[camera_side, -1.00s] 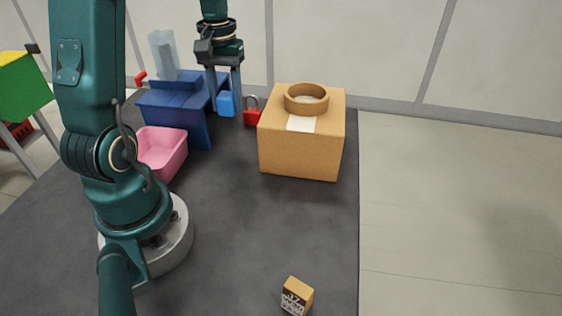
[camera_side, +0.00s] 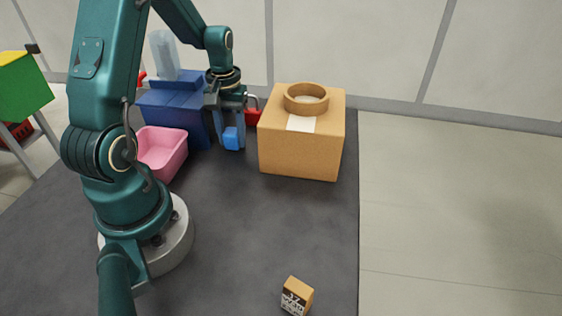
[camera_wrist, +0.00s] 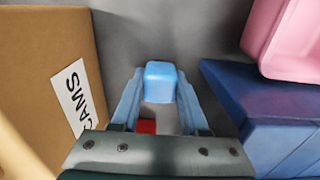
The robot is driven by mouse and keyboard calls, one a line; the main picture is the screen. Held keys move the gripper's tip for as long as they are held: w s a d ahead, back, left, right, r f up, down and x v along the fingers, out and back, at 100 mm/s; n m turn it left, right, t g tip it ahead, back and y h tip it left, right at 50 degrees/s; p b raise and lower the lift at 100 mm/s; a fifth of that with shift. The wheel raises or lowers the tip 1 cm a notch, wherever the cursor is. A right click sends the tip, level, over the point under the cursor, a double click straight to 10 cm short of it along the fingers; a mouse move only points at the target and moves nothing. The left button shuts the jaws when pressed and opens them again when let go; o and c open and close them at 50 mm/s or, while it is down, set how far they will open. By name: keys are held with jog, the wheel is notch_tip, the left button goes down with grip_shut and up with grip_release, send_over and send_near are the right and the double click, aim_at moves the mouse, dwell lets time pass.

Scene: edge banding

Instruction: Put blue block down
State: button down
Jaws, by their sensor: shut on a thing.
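The blue block (camera_side: 231,139) is between the fingertips of my gripper (camera_side: 232,132), which is shut on it. In the side view they are in the gap between the dark blue bench-like unit and the cardboard box. The wrist view also shows the blue block (camera_wrist: 160,82) at the fingertips, with grey floor mat around it. I cannot tell for certain whether the block touches the mat.
The cardboard box (camera_side: 297,157) with a tape roll (camera_side: 306,97) stands right. The blue unit (camera_side: 175,111) and pink bin (camera_side: 163,150) stand left. A red padlock (camera_side: 252,117) is behind my gripper. A small labelled box (camera_side: 297,296) lies at the front. The mat's middle is clear.

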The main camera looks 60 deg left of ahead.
aim_at(231, 131)
jog(key=shift+c, duration=2.1)
grip_release()
notch_tip(231, 131, up, 11)
jog(key=s+d+r+m+t, duration=0.2)
jog(key=s+d+m, duration=0.1)
jog(key=d, duration=0.6)
jog(key=s+d+r+m+t, duration=0.2)
jog(key=d+m, duration=0.4)
jog(key=d, duration=0.3)
jog(key=shift+s+d+t, duration=0.3)
jog(key=shift+s+t, duration=0.5)
jog(key=shift+s, duration=0.35)
jog(key=shift+r, duration=0.1)
